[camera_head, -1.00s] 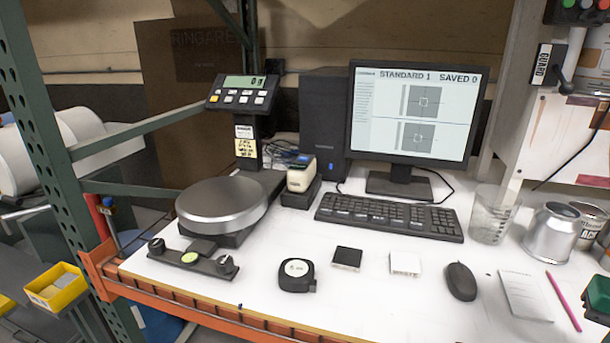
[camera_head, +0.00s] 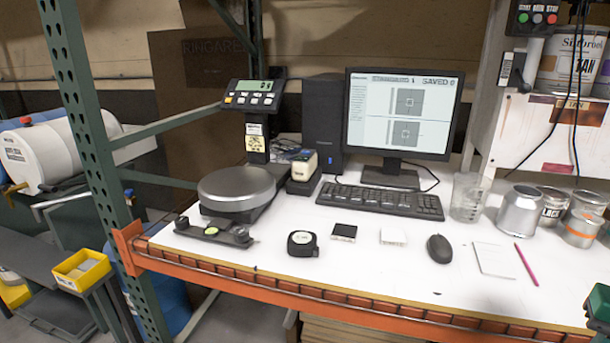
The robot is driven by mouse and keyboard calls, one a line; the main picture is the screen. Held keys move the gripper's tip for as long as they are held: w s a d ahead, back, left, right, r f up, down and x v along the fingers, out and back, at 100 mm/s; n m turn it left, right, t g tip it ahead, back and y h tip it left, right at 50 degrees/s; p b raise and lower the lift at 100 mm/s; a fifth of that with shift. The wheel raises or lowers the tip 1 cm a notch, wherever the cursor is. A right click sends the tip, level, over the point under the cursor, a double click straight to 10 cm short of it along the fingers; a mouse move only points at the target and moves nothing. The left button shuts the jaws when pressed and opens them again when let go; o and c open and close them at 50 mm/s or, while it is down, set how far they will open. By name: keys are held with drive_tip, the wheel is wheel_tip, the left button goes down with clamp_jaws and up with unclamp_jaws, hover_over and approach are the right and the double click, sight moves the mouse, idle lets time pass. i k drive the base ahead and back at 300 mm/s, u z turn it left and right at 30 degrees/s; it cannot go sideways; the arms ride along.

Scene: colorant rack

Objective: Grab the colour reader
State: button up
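The colour reader appears to be the small cream-coloured device with a dark top (camera_head: 304,165). It stands in a black dock (camera_head: 301,187) on the white bench top, between the scale and the keyboard. The dock hides its lower end. My gripper is not in view, and nothing is seen touching the device.
A scale with a round metal pan (camera_head: 237,188) and raised display (camera_head: 254,95) stands left of the dock. A black computer tower (camera_head: 323,122) is behind, a keyboard (camera_head: 380,200) to the right. A tape measure (camera_head: 302,244) and small tiles lie in front. A green post (camera_head: 92,150) bounds the left.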

sight(303, 166)
drive_tip(key=z, duration=2.75)
drive_tip(key=k, duration=1.85)
drive_tip(key=u, duration=2.35)
